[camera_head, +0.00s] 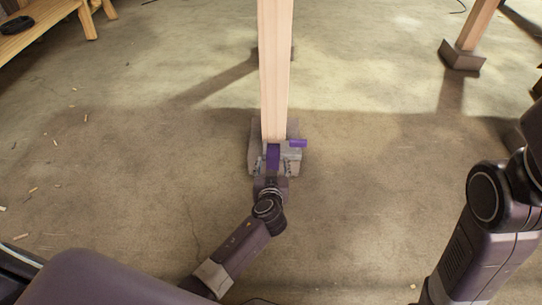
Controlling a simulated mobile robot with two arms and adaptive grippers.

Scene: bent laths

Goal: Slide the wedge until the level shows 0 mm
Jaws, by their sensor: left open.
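A purple wedge (273,157) sits at the foot of an upright wooden post (275,75), on a grey block (255,150). A small purple piece (298,143) sticks out to the right of the post's foot; I cannot tell whether it belongs to the wedge. My left gripper (272,170) is open at the near side of the block, its fingers around or close beside the wedge. Contact is too small to make out. My right arm comes in at the right, but its gripper is out of view. No level or reading can be made out.
A second post on a grey foot (461,56) stands at the back right. A wooden bench (40,22) is at the top left. Wood chips (33,189) lie on the concrete floor at the left. The floor around the block is clear.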

